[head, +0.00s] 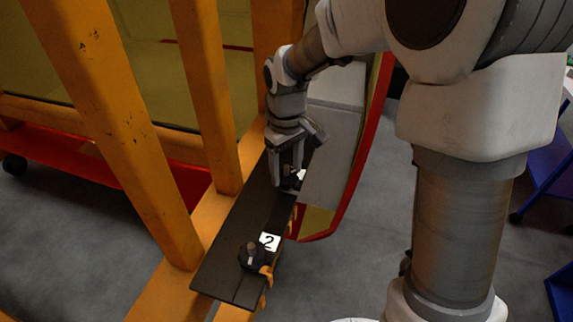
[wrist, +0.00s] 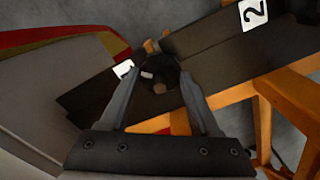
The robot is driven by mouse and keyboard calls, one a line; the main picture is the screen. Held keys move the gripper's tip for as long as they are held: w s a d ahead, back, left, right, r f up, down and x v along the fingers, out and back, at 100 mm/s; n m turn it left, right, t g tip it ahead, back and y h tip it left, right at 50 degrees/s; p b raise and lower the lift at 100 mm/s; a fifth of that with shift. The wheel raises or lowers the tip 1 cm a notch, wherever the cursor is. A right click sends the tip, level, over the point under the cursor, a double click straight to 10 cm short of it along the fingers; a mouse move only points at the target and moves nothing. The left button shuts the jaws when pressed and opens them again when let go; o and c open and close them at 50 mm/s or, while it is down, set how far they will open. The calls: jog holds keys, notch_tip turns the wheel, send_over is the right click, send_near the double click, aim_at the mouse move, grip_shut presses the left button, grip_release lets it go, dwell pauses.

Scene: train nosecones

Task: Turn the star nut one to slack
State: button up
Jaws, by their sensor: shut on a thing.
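Star nut one (wrist: 158,72) is a dark round knob with a paler stud end, in the upper middle of the wrist view. My gripper (head: 288,184) reaches down onto it at the far part of the dark plate (head: 216,264). In the wrist view the two fingers stand on either side of the knob, shut on it. In the head view the fingers hide most of the knob. A white label (wrist: 123,69) beside it is partly covered by a finger, so its number is not readable.
A second star nut (head: 252,256) sits near the plate's close end, beside a label marked 2 (head: 269,242). Orange beams (head: 122,120) rise left of the plate. A grey panel with a red edge (head: 340,160) stands to the right. Open floor (head: 350,265) lies at lower right.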

jog(key=n+p, duration=0.1)
jog(key=n, duration=0.3)
jog(key=shift+r+n+p, duration=0.15)
jog(key=shift+n+p, duration=0.15)
jog(key=n+p, duration=0.1)
jog(key=n, duration=0.3)
jog(key=shift+p, duration=0.35)
jog(key=shift+n, duration=0.4)
jog(key=o, duration=1.4)
notch_tip(320, 180, up, 17)
jog(key=shift+r+p, duration=0.1)
jog(key=shift+p, duration=0.45)
